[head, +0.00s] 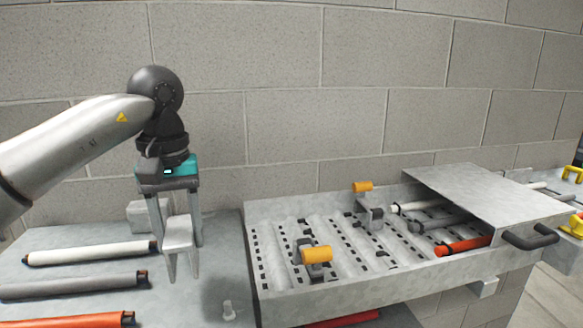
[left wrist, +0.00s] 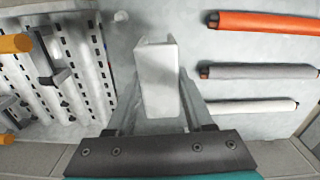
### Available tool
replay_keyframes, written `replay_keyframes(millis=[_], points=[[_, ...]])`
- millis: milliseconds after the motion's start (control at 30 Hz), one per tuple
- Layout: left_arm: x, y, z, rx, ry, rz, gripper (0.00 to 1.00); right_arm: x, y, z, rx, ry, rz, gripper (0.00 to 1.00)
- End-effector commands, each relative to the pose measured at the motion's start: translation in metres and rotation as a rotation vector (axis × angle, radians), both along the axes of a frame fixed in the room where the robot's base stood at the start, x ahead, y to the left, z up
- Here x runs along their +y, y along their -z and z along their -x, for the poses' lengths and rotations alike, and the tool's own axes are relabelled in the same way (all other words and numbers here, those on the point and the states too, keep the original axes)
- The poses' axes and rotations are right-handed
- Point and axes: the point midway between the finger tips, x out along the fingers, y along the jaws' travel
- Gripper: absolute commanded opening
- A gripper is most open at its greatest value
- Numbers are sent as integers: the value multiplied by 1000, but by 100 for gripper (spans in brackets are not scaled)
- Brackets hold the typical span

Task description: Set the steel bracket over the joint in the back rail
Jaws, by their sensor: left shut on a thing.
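The steel bracket (head: 179,236) is a pale grey channel piece with flanges pointing down. My left gripper (head: 182,246) is shut on it and holds it above the grey table, left of the slotted steel bed. In the left wrist view the bracket (left wrist: 160,80) sits between the two fingers (left wrist: 158,100). The back rail (head: 300,206) is the far edge of the steel bed, right of the bracket and apart from it. I cannot make out its joint; a bracket with an orange knob (head: 363,186) stands near this rail. My right gripper is not in view.
White (head: 90,252), grey (head: 75,285) and orange (head: 85,320) rollers lie on the table at left. A second orange knob (head: 316,254) stands on the bed. A steel cover (head: 490,190) with a black handle (head: 530,238) closes the bed's right part. A block wall is behind.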

Motion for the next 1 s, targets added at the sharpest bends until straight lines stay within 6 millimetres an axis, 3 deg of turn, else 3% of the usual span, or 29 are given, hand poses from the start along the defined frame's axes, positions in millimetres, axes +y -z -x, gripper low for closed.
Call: replay_keyframes(millis=[33,100,300,1000], points=[[-5,12,0,-2,67,-1,0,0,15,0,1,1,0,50],[-10,19,0,-3,148,-3,0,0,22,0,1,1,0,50],[-19,28,1,-4,288,-7,0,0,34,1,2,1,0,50],[-20,24,1,-3,311,-5,0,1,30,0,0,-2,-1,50]])
